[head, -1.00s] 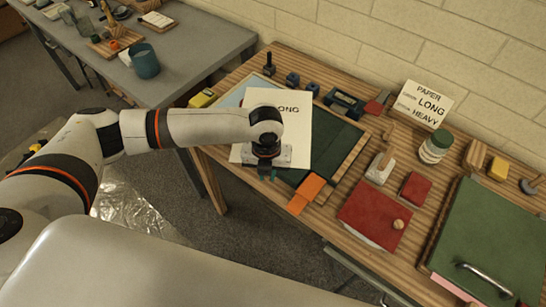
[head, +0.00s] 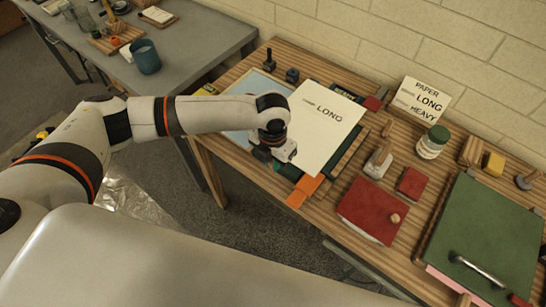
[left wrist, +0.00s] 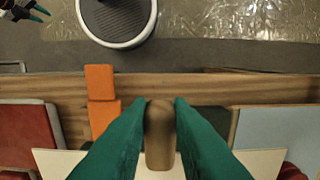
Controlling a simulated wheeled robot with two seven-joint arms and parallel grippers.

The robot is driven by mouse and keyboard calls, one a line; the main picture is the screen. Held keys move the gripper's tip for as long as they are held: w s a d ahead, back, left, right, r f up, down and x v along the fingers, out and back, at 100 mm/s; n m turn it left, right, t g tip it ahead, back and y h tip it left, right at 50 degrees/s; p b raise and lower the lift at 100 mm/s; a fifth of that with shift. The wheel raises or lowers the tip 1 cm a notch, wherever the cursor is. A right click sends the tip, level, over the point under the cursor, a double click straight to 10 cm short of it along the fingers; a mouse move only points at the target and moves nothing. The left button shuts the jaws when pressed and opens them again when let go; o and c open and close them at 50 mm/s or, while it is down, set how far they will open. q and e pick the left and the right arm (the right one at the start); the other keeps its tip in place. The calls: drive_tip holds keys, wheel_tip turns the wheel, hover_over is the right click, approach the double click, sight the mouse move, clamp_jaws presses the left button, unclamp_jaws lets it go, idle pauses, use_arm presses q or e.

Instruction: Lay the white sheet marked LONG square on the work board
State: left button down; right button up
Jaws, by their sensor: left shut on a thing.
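The white sheet marked LONG (head: 325,125) is turned at an angle over the dark green work board (head: 345,160), hiding most of it. I cannot tell if the sheet touches the board. My left gripper (head: 280,160) is at the sheet's near left edge. In the left wrist view, its green fingers (left wrist: 160,115) close on a rounded brown grip (left wrist: 160,140) over the sheet, whose white edge (left wrist: 262,160) shows on both sides. My right gripper (left wrist: 35,12) shows only as a small dark and green part at that view's top left corner.
An orange strip (head: 305,190) lies at the board's near edge. A light-blue panel (head: 240,112) is to its left. To its right are a red pad (head: 370,210), a jar (head: 433,142) and a green-covered tray (head: 485,230). A card (head: 424,100) reading PAPER LONG HEAVY stands behind.

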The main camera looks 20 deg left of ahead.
use_arm(q)
drive_tip(key=shift+s+f+b, duration=0.15)
drive_tip(key=shift+f+b, duration=0.4)
drive_tip(key=shift+f, duration=0.2)
drive_tip(key=shift+f+b, duration=1.7)
drive_tip(key=shift+f, duration=1.25)
drive_tip(key=shift+f+b, duration=0.4)
drive_tip(key=shift+f, duration=0.25)
drive_tip(key=c, duration=0.7)
unclamp_jaws()
drive_tip(key=shift+c, duration=0.2)
